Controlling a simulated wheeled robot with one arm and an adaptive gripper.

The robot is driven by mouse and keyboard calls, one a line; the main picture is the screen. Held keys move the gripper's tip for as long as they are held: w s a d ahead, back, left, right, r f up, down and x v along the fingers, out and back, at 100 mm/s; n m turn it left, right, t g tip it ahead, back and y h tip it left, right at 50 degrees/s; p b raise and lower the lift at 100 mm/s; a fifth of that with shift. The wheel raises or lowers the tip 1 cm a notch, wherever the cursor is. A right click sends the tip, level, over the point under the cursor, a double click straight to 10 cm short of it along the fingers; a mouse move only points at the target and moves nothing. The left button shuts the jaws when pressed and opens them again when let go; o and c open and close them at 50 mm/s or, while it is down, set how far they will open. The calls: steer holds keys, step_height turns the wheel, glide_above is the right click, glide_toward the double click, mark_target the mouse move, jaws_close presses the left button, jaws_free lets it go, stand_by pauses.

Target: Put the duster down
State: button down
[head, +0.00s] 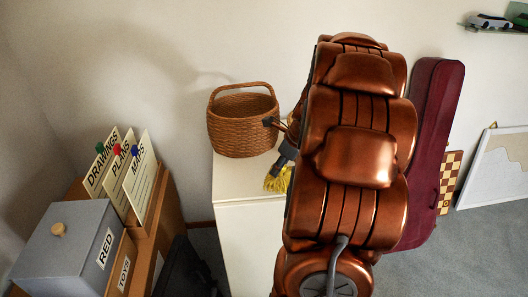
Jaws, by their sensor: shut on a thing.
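The duster (277,181) has a yellow fluffy head, which hangs low at the front right of the white cabinet's top (233,187). I cannot tell whether the head touches the cabinet. My gripper (286,150) is mostly hidden behind my copper-coloured arm; only dark grey parts show, just above the yellow head. It is shut on the duster. A dark-tipped piece sticks out left, in front of the basket; I cannot tell whether it is handle or finger.
A wicker basket (240,125) with a tall handle stands on the cabinet, close left of my gripper. A grey box (70,250) marked RED and cards marked DRAWINGS, PLANS and MAPS are at left. A maroon case (437,140) leans on the wall at right. The cabinet's front left top is bare.

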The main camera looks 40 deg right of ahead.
steer(key=w+d, duration=0.1)
steer(key=w, duration=0.3)
steer(key=w+d+p, duration=0.1)
steer(key=w, duration=0.2)
steer(key=w+d+f+p, duration=0.1)
steer(key=w+d, duration=0.1)
steer(key=w, duration=0.2)
steer(key=shift+w+d+f, duration=0.1)
steer(key=shift+w, duration=0.25)
steer(key=shift+f+p, duration=0.35)
steer(key=shift+f, duration=1.4)
steer(key=shift+f, duration=0.1)
steer(key=c, duration=0.8)
jaws_free()
steer(key=shift+o, duration=0.2)
steer(key=b+v, duration=0.1)
steer(key=v, duration=1.1)
